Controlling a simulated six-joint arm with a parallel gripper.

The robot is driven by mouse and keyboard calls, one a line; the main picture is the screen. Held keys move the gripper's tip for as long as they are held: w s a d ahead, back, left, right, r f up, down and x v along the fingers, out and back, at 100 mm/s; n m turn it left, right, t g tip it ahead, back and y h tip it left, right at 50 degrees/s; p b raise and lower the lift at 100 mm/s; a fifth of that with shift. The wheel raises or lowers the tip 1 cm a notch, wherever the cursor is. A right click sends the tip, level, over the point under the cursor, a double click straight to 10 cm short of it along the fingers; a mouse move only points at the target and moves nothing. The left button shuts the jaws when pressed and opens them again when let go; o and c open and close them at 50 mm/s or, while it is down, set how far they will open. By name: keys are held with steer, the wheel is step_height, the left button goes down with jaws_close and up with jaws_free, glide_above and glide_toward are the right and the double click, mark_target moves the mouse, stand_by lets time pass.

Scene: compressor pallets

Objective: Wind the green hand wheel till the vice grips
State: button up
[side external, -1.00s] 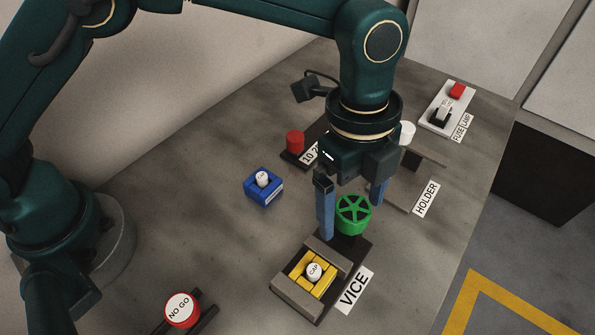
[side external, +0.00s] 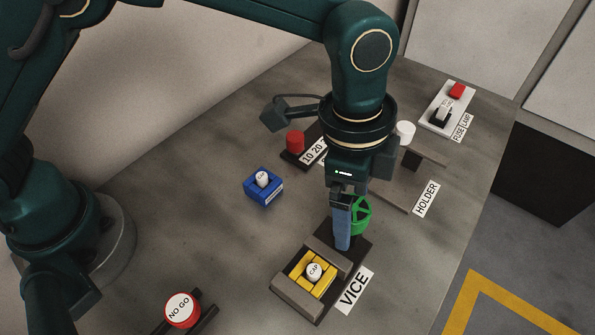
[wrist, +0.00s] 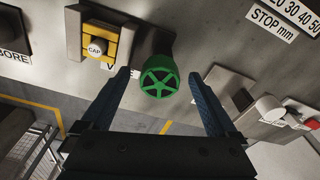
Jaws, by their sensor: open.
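The green hand wheel (side external: 361,215) stands on the vice's dark base, partly hidden behind my gripper in the side view. In the wrist view the spoked wheel (wrist: 159,76) lies between the fingertips, with a gap on each side. My gripper (side external: 342,243) points down at the wheel with its blue fingers apart; in the wrist view the gripper (wrist: 160,82) is open and empty. The vice (side external: 296,292) has grey jaws either side of a yellow block (side external: 325,288) with a white part marked CAP (side external: 314,271). Whether the jaws press on the block is unclear.
A blue block (side external: 263,187) with a white part sits left of the gripper. A red NO GO piece (side external: 182,310) is at the front. The holder (side external: 402,185), a red cylinder (side external: 295,141) and a switch panel (side external: 447,107) stand behind. The table's left middle is clear.

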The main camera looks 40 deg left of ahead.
steer(key=shift+n, duration=0.5)
steer(key=n, duration=0.3)
steer(key=shift+n, duration=0.3)
steer(key=n, duration=0.3)
steer(key=shift+s+n+t+y, duration=0.1)
steer(key=shift+n+t+y, duration=0.2)
steer(key=shift+t, duration=0.1)
